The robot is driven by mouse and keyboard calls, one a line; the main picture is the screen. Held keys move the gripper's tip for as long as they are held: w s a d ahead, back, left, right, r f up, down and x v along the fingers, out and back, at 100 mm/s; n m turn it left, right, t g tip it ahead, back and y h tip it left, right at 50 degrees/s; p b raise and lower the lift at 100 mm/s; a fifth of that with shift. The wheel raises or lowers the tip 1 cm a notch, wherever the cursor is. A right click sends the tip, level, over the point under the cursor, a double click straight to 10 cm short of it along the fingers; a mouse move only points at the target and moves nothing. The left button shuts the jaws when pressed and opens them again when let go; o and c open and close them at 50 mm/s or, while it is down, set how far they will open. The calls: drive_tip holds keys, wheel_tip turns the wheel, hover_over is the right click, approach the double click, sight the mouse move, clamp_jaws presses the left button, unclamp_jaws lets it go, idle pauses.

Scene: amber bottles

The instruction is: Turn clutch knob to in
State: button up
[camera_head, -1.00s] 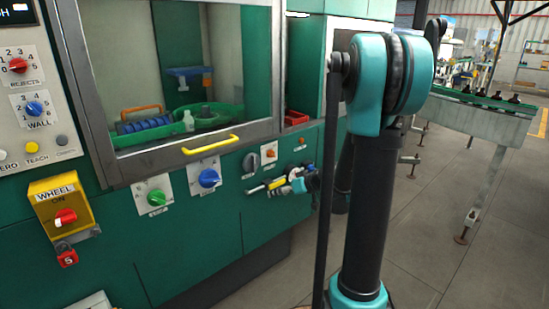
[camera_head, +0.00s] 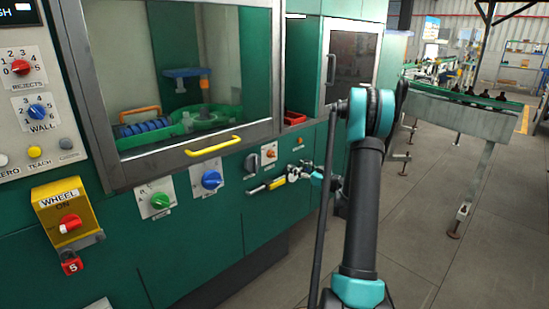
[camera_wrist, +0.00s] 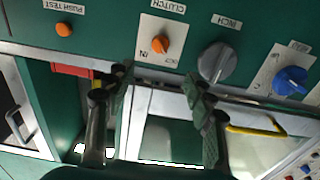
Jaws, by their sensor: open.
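The clutch knob (camera_wrist: 161,44) is small and orange on a white plate marked CLUTCH; the wrist view shows it upside down. IN is printed at its lower left there and another mark at its lower right; which one the knob points to I cannot tell. It also shows in the head view (camera_head: 270,153), right of the grey knob. My gripper (camera_wrist: 160,82) is open and empty, its two fingers apart below the knob in the wrist picture, not touching it. In the head view my gripper (camera_head: 279,181) is near the panel, just below the knob.
Close by are the grey INCH knob (camera_wrist: 216,63), a blue knob (camera_wrist: 290,80) and the orange PUSH TEST button (camera_wrist: 64,30). A yellow door handle (camera_head: 214,145) sticks out above the panel. A conveyor with bottles (camera_head: 475,98) stands at the right; floor between is clear.

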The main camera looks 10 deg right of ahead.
sight(274, 156)
drive_tip(key=x, duration=1.5)
drive_tip(key=shift+w+a, duration=0.15)
drive_tip(key=shift+c, duration=0.4)
drive_tip(key=c, duration=1.1)
